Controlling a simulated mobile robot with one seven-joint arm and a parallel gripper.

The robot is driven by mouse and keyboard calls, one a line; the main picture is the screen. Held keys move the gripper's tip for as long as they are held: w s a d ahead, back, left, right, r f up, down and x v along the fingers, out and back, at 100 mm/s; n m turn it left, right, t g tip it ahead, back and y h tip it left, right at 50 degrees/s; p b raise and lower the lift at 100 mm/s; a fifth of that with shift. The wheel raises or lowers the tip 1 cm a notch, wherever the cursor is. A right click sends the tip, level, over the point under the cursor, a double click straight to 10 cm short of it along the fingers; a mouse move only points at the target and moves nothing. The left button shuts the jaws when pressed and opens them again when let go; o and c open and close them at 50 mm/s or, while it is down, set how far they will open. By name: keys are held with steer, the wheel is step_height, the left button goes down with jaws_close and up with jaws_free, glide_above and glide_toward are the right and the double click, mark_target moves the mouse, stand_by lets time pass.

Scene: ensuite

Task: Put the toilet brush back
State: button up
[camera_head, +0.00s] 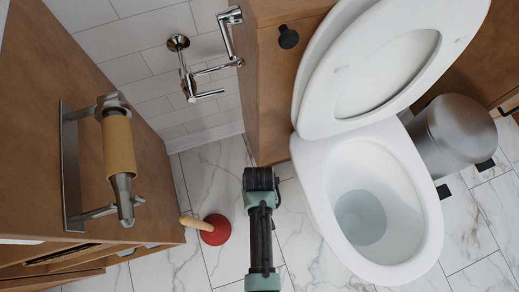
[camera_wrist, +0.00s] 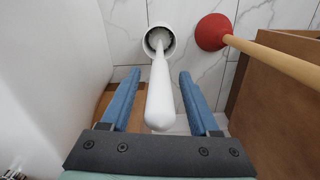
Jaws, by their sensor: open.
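The white toilet brush (camera_wrist: 160,90) shows in the wrist view, its handle pointing up toward the camera. Its lower end goes into the round opening of a white holder (camera_wrist: 149,36) on the marble floor. A dark ring shows inside the holder's rim; the brush head is mostly hidden. My gripper (camera_wrist: 160,74) is open, with one blue finger on each side of the handle and a visible gap on both sides. The brush and holder are not visible in the head view, where my arm covers part of the floor.
A plunger with a red cup (camera_head: 215,230) and wooden handle stands on the floor; its cup also shows right of the holder in the wrist view (camera_wrist: 212,32). The toilet (camera_head: 430,215) is at right, lid raised. A wooden cabinet (camera_head: 50,130) is at left.

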step_height(320, 180, up, 11)
steer(key=p, duration=0.4)
steer(key=shift+w+r+p, duration=0.1)
steer(key=shift+p, duration=0.25)
